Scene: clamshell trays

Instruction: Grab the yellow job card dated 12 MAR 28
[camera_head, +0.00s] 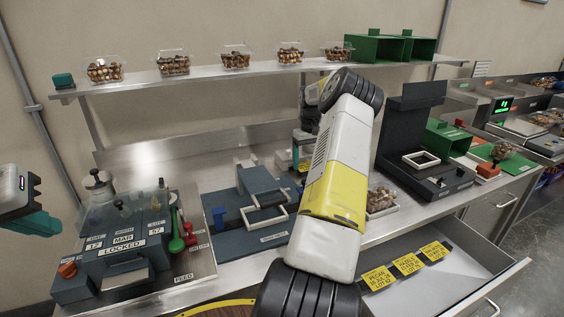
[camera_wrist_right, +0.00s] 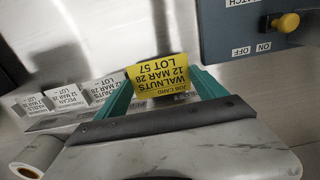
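The yellow job card (camera_wrist_right: 158,73) reads WALNUTS, 12 MAR 28, LOT 57, upside down in the right wrist view. My right gripper (camera_wrist_right: 160,82) has its teal fingers apart, one at either side of the card's lower part. I cannot tell whether they touch it. A dark shape shows just below the card. In the head view, my right forearm largely hides this gripper and the card. My left gripper (camera_head: 35,222) is at the far left edge, away from the card; its opening is unclear.
Other yellow cards (camera_head: 408,264) lie in the open drawer (camera_head: 452,290) at the right. White labels (camera_wrist_right: 68,97) with dates stand beyond my right gripper, near a paper roll (camera_wrist_right: 25,170). A dark blue machine (camera_wrist_right: 245,30) with a yellow knob is close at the right.

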